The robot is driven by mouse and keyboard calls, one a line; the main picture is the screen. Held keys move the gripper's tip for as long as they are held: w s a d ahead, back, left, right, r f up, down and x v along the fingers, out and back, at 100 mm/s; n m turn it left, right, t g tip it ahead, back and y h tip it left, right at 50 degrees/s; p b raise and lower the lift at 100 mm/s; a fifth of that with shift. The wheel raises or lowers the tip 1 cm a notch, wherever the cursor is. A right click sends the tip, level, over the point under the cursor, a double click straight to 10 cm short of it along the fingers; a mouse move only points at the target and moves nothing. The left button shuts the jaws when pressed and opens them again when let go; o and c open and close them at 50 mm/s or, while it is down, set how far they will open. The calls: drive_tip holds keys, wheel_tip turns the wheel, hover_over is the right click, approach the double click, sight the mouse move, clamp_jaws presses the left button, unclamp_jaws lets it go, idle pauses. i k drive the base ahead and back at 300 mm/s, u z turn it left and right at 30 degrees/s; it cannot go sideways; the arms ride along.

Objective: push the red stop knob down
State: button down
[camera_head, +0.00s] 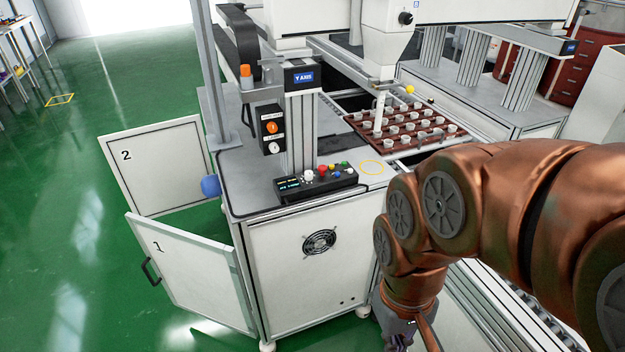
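A small red knob (323,170), which looks like the stop knob, stands on the black control panel (341,183) at the front of the grey machine top. A white knob (309,175) is just left of it, and small green, blue and yellow buttons are to its right. My gripper (400,342) hangs at the bottom edge, low beside the cabinet's right side, well below and right of the panel and apart from it. Its fingertips are cut off or too dark to show whether it is open or shut.
The white cabinet (315,285) has doors 2 (150,165) and 1 (190,270) swung open at left. A grey column (301,130) and a box with an orange knob (271,127) stand behind the panel. A brown tray of cups (427,142) lies behind right.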

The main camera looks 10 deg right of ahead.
sight(322, 168)
drive_tip(key=u, duration=1.15)
drive_tip(key=i, duration=0.4)
drive_tip(key=z, duration=0.2)
